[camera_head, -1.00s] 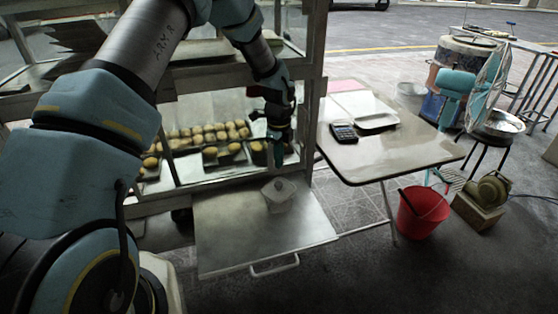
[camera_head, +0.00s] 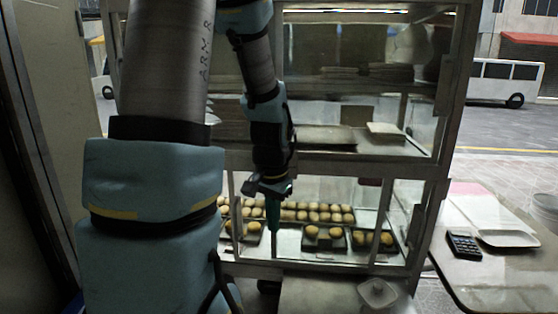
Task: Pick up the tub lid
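The tub (camera_head: 377,292) is a small, pale, squarish container with what looks like a lid with a small knob on top. It stands on the metal pull-out shelf (camera_head: 310,298) at the bottom of the view. My gripper (camera_head: 273,222) points down in front of the glass cabinet, to the left of the tub and above the shelf. Its fingers look narrow and close together, and nothing is seen in them. They are too small and dark to tell whether they are open or shut.
The cabinet (camera_head: 432,215) holds trays of round buns (camera_head: 312,212) behind its lower front, with flat stacks above. A table (camera_head: 470,280) with a calculator (camera_head: 464,245) and a white tray (camera_head: 508,237) stands to the right.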

